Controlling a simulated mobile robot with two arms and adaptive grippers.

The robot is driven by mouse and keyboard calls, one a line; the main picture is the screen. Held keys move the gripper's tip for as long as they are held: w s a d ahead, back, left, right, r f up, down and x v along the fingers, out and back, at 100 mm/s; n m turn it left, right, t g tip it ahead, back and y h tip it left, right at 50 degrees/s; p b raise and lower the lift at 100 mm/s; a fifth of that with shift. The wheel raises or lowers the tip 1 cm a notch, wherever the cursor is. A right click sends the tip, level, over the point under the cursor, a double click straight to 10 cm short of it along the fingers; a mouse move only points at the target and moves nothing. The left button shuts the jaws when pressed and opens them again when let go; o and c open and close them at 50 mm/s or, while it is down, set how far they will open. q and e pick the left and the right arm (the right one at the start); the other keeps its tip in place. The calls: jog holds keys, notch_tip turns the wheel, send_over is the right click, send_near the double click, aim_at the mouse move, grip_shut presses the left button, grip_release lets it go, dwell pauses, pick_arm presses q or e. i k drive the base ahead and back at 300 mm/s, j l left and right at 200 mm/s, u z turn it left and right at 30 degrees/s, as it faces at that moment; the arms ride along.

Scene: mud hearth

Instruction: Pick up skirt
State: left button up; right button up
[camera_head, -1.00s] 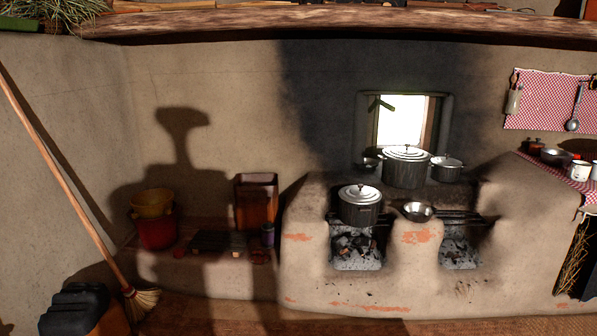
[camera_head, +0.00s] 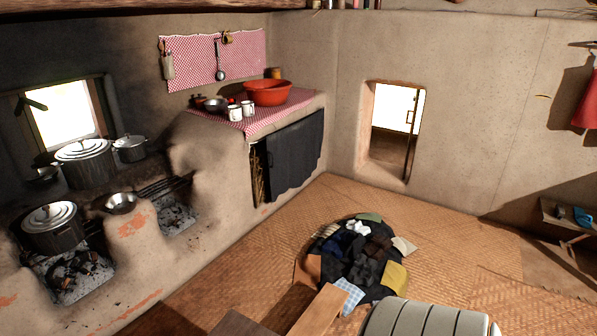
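A heap of mixed clothes (camera_head: 365,258) lies on the woven floor mat in the head view, with dark, white, yellow, orange and blue checked pieces. I cannot tell whether a skirt is among them. A red cloth garment (camera_head: 586,103) hangs on the right wall at the picture's edge, partly cut off; it may be a skirt. Neither gripper shows in the head view.
The mud hearth with pots (camera_head: 50,225) is at the left. A counter with a checked cloth (camera_head: 262,118) holds a red basin (camera_head: 269,92). A low wooden bench (camera_head: 570,218) stands at the right. A ribbed pale container (camera_head: 428,318) and wooden furniture (camera_head: 318,310) are in front. The mat (camera_head: 460,225) is open beyond the heap.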

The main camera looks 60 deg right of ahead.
aim_at(338, 241)
jog(key=z, duration=2.25)
jog(key=i+l+z, duration=0.85)
jog(key=i, duration=0.15)
jog(key=i+l+z, duration=0.2)
jog(key=i+z, duration=0.25)
jog(key=i+u, duration=0.1)
jog(key=i, duration=0.75)
jog(key=i+l, duration=0.2)
jog(key=i, duration=0.7)
jog(key=i+j+u, duration=0.1)
jog(key=i+u, duration=0.3)
jog(key=i, duration=0.4)
jog(key=i+l+u, duration=0.15)
jog(key=i+u, duration=0.3)
jog(key=i, duration=0.35)
jog(key=i+j+u, duration=0.1)
jog(key=i+u, duration=0.7)
jog(key=i+l+u, duration=0.1)
jog(key=u, duration=0.3)
jog(key=i+l+u, duration=0.25)
jog(key=i+u, duration=0.15)
